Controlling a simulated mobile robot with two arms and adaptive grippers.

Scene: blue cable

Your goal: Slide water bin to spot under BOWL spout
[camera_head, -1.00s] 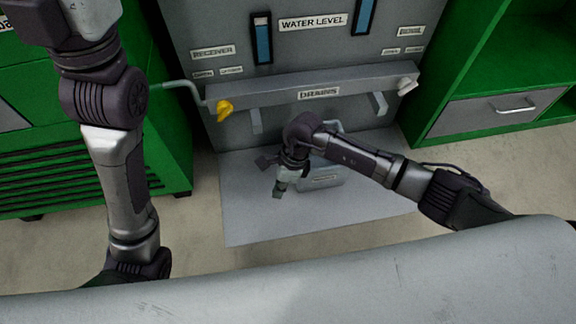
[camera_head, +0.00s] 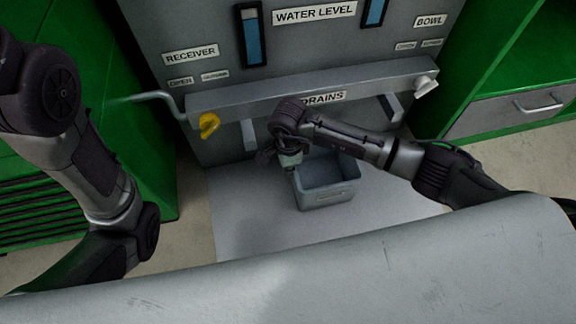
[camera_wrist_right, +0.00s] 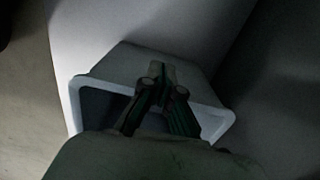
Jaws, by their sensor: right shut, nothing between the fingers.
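The spout on the BOWL side (camera_head: 391,107) hangs at the right, the RECEIVER-side spout (camera_head: 249,135) at the left. My right gripper (camera_head: 288,160) is shut and empty at the bin's left back rim. In the right wrist view, the gripper (camera_wrist_right: 160,82) overlaps the bin, whose pale rim (camera_wrist_right: 84,100) shows around it; contact cannot be told. My left gripper is out of view.
The drains bar (camera_head: 240,98) crosses above the bin, with a yellow handle (camera_head: 208,125) at left and a white one (camera_head: 424,86) at right. Green cabinets flank both sides. The floor plate (camera_head: 240,210) is bare left of the bin.

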